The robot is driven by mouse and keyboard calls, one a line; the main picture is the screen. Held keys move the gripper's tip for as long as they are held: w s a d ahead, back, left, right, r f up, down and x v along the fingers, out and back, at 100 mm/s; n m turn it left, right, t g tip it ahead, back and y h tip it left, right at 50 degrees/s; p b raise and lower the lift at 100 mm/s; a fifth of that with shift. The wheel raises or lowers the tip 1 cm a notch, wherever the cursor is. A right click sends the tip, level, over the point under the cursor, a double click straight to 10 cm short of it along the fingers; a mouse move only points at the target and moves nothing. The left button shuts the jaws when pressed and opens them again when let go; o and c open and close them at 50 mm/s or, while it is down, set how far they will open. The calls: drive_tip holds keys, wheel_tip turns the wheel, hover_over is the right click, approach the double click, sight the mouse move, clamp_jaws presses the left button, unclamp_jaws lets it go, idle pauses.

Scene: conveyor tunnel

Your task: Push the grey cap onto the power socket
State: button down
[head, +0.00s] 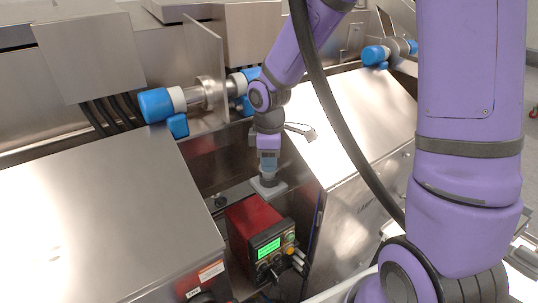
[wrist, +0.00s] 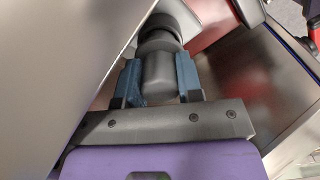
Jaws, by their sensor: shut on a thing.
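In the wrist view my gripper (wrist: 158,62) has its two blue-grey fingers closed on the sides of a grey cylinder, the grey cap (wrist: 159,78). A wider, darker round collar lies just beyond the cap's far end; I cannot tell whether it belongs to the cap or to the power socket, or whether the two touch. In the head view my gripper (head: 268,187) points down just behind the red box. The power socket cannot be made out clearly in either view.
A red box (head: 248,222) with a green display stands close to my gripper and edges into the wrist view (wrist: 207,20). Sloping steel covers (head: 110,200) rise on the left and right (head: 350,115), leaving a narrow gap. Blue-ended fittings (head: 156,105) sit behind.

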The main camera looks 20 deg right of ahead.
drive_tip(key=shift+f, duration=1.05)
drive_tip(key=c, duration=0.7)
unclamp_jaws()
drive_tip(key=shift+r, duration=0.1)
wheel_tip(320, 180, up, 11)
drive_tip(key=shift+f, duration=0.1)
